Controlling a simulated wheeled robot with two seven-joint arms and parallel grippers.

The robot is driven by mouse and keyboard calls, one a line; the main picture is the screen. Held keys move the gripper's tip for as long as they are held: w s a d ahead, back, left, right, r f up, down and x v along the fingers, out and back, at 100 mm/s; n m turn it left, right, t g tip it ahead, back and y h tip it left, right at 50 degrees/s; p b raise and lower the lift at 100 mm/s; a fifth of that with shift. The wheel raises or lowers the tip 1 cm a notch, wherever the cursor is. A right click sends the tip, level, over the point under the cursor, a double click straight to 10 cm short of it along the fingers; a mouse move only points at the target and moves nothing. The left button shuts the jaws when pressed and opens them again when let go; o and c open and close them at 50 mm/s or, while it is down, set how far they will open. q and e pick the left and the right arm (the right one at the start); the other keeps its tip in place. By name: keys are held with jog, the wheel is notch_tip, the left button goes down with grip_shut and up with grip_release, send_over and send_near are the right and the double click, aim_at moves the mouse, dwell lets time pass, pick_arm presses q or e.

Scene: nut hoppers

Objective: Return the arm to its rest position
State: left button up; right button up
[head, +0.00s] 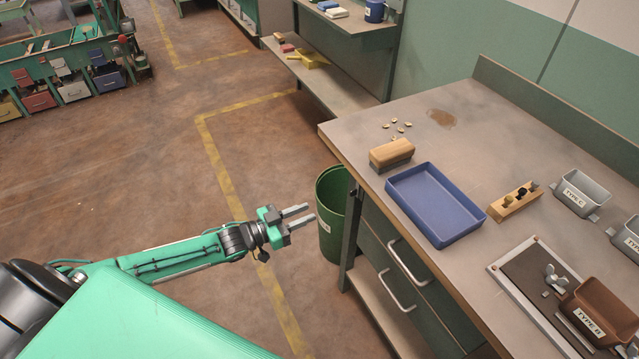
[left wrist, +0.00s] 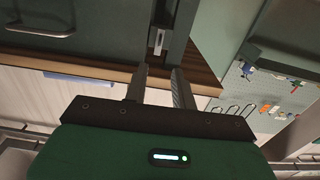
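My left gripper (head: 302,216) is stretched out over the floor, left of the workbench (head: 335,133) and beside the green bin (head: 331,212). Its two fingers are parallel with a gap between them, and nothing shows in the gap. In the left wrist view the fingers (left wrist: 160,88) also stand apart and empty, with a bench edge and a green panel beyond them. My left arm reaches in from the lower left. My right gripper is not in either view.
Open floor (head: 120,190) lies left of the arm.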

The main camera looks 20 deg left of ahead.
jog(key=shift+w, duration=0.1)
